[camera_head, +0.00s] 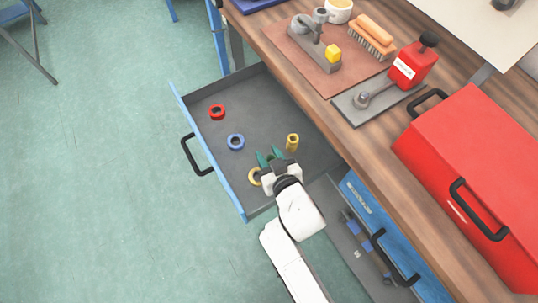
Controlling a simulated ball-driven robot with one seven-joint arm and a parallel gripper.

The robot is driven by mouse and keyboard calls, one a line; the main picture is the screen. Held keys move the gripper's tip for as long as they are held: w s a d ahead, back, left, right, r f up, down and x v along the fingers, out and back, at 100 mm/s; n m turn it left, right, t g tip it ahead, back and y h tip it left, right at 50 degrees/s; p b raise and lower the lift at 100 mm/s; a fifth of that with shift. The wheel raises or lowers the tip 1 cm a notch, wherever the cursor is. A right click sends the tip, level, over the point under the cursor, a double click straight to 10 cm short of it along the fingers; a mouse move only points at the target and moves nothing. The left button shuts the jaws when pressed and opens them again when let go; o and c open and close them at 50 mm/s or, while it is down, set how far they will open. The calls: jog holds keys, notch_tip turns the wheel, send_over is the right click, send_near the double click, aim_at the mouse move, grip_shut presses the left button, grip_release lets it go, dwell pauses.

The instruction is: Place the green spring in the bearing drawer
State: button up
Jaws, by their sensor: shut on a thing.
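My gripper (269,158) is over the near right part of the open bearing drawer (215,165), which has a grey floor, a blue front and a black handle. Two dark green pieces show at its tips. I cannot tell which of this green is finger and which is the green spring. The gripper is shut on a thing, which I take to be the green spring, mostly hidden. In the drawer lie a red ring (217,112), a blue ring (236,142) and a yellow ring (254,176), partly hidden by my gripper. A yellow cylinder (292,142) stands just right of the gripper.
A wooden workbench (335,120) runs along the right. A lower drawer (350,250) is open at the bottom.

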jog(key=shift+f, duration=0.2)
jog(key=o, duration=1.2)
jog(key=shift+r, duration=0.1)
jog(key=shift+c, duration=0.2)
jog(key=shift+r, duration=0.15)
jog(key=v, duration=1.2)
jog(key=shift+p, duration=0.3)
